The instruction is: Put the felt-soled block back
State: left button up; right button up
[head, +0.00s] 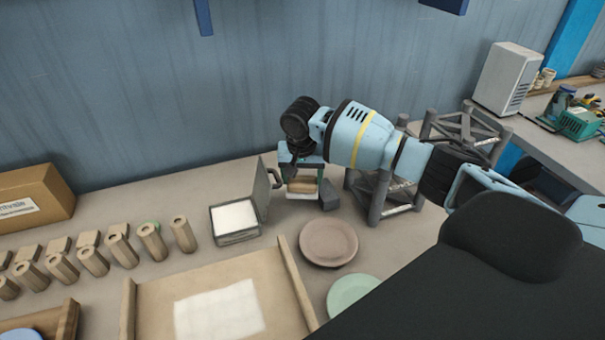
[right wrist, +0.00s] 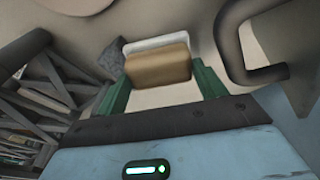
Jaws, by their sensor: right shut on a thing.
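The felt-soled block (head: 303,186) is a tan wooden block with a white sole beneath. My right gripper (head: 301,180) is shut on it, near the back of the bench, right of the open metal box. In the right wrist view the block (right wrist: 157,70) sits between the green fingers, with its white sole at the far side. The sole looks level in the head view; whether it touches the bench I cannot tell. My left gripper is not in view.
The metal box (head: 236,238) holds a white pad; its lid (head: 262,187) stands raised, with a handle close beside my right gripper. A dark grey block (head: 330,200) and grey truss frame (head: 376,200) stand right. A brown plate (head: 328,243) and green plate (head: 350,294) lie in front.

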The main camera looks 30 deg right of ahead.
aim_at(302, 185)
jog(key=shift+f, duration=0.1)
jog(key=o, duration=1)
jog(key=shift+r, duration=0.3)
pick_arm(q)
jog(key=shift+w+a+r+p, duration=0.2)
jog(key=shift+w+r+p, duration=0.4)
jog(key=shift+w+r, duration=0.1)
pick_arm(e)
notch_tip(302, 185, up, 12)
jog(key=s+a, duration=0.1)
jog(key=shift+s+r, duration=0.2)
jog(key=shift+s, duration=0.05)
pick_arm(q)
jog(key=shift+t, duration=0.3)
